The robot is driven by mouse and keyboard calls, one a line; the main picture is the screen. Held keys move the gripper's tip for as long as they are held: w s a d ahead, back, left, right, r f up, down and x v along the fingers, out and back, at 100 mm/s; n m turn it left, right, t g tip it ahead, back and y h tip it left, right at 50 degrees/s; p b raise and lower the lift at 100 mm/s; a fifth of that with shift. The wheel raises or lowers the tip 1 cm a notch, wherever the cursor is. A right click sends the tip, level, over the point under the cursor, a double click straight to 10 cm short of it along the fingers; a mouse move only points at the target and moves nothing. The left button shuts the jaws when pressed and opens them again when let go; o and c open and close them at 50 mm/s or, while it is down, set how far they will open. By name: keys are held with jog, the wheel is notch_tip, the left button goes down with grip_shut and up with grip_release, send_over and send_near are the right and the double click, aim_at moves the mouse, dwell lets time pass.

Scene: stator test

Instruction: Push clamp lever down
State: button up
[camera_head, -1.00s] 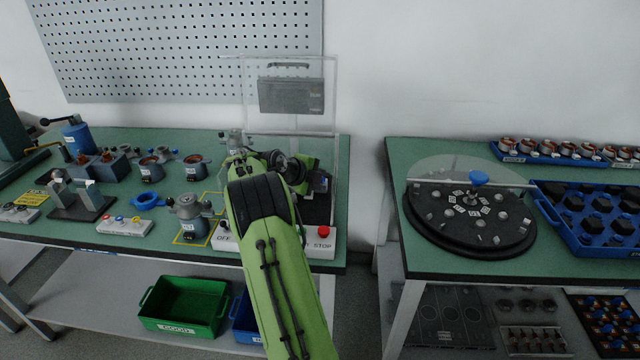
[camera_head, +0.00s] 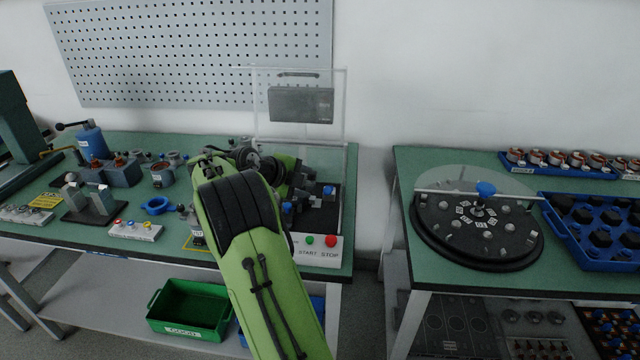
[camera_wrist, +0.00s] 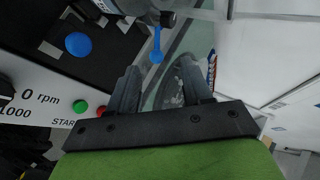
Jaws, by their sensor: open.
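A blue-tipped lever (camera_wrist: 157,50), apparently the clamp lever, sticks out from a grey fixture part (camera_wrist: 140,8) at the top of the wrist view. My gripper (camera_wrist: 160,78) is open and empty, with its two dark fingers apart. The blue tip shows in the gap beyond the fingertips, and I cannot tell the distance or any contact. A separate round blue knob (camera_wrist: 78,44) sits on the dark fixture plate to the left. In the head view, my arm hides most of the fixture, and a blue part (camera_head: 328,191) shows at its right side.
The control panel (camera_head: 318,261) with green START button (camera_head: 310,240) and red STOP button (camera_head: 331,241) is at the bench front. A clear raised guard (camera_head: 343,105) stands behind the fixture. A round dark turntable (camera_head: 475,235) is on the right bench.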

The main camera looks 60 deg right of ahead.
jog(key=v, duration=0.4)
jog(key=shift+a+r, duration=0.2)
jog(key=shift+a, duration=0.1)
jog(key=shift+w, duration=0.1)
